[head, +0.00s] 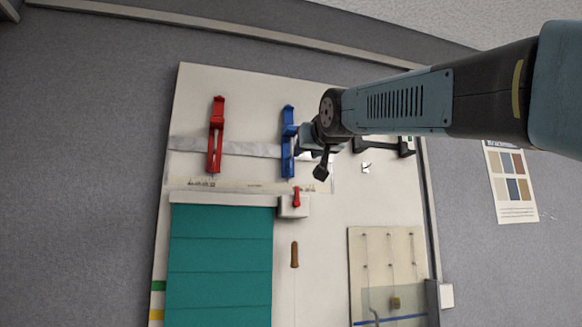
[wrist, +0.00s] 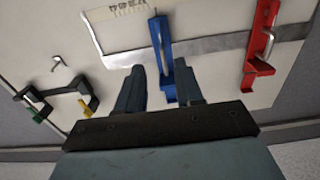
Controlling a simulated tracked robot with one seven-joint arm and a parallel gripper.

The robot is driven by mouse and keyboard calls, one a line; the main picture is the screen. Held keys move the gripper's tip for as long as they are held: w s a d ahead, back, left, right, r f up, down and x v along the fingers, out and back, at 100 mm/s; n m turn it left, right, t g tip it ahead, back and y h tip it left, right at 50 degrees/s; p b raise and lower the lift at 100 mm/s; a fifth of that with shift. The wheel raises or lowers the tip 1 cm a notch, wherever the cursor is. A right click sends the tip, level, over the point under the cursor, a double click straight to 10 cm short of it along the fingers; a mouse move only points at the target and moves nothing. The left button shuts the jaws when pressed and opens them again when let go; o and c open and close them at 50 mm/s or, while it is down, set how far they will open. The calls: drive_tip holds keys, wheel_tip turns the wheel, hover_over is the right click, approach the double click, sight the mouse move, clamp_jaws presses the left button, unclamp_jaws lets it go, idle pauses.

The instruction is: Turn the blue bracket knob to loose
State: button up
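The blue bracket (head: 288,115) is fixed upright on the pale wall board, over a grey strip. In the wrist view the blue bracket (wrist: 156,35) appears upside down, with its end near my fingers. My gripper (head: 308,150) is at the right side of the blue bracket in the head view and partly covers its middle. In the wrist view my gripper (wrist: 161,72) has its two fingers apart, with blue bracket parts showing between them. I cannot tell whether they touch it. The knob and its setting are not clearly readable.
A red bracket (head: 215,135) is left of the blue one; it also shows in the wrist view (wrist: 263,45). A dark bracket (wrist: 60,100) with green and yellow ends is on the other side. Below are a red-handled switch (head: 296,198) and a teal panel (head: 222,260).

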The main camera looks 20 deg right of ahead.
sight(291, 167)
drive_tip(key=w, duration=1.3)
drive_tip(key=shift+w+d+f, duration=0.1)
drive_tip(key=shift+w+d, duration=0.05)
drive_tip(key=shift+w, duration=0.15)
clamp_jaws()
